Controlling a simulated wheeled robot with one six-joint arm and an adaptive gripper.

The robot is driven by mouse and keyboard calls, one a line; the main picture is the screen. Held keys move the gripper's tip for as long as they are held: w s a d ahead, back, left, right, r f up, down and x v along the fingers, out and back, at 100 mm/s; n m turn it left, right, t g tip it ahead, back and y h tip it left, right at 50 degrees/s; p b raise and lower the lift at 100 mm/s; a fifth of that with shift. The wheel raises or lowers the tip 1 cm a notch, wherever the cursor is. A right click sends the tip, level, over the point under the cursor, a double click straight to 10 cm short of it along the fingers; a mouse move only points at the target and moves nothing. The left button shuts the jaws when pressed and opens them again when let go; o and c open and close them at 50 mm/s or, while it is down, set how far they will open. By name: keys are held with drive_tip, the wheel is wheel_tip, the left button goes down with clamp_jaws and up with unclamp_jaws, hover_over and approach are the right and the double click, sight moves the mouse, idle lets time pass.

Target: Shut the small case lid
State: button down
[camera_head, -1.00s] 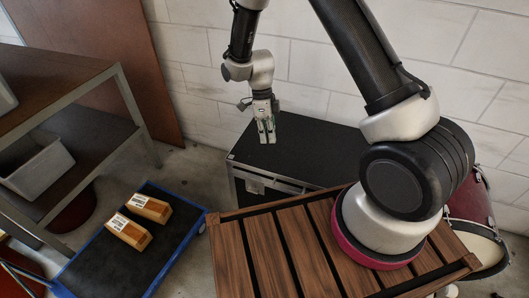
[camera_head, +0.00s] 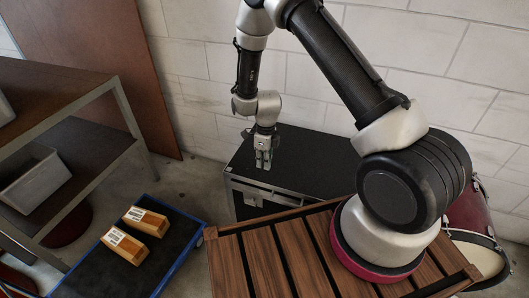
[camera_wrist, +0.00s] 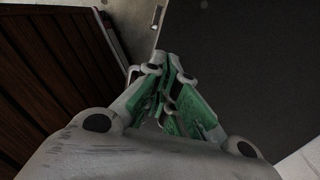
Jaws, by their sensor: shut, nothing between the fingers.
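The small case (camera_head: 322,158) is black with pale metal edges and stands against the wall behind the slatted wooden deck. Its lid looks flat and lowered, but I cannot tell whether it is fully shut. A pale latch or fitting (camera_head: 257,194) shows on its front side. My gripper (camera_head: 263,166) points down with its fingers together and empty, over the front left part of the lid. I cannot tell whether the tips touch it. In the wrist view, my gripper (camera_wrist: 172,112) shows green finger pads in front of the dark lid (camera_wrist: 245,70).
The slatted wooden deck (camera_head: 228,262) lies close in front of the case. A blue-edged cart (camera_head: 182,262) with two orange boxes (camera_head: 137,234) stands at left, beside a metal-framed shelf (camera_head: 128,105) with a grey bin (camera_head: 38,180). A red drum (camera_head: 490,205) stands at right.

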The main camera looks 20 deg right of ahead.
drive_tip(key=shift+s+f, duration=0.1)
drive_tip(key=shift+f, duration=0.5)
drive_tip(key=shift+a, duration=0.1)
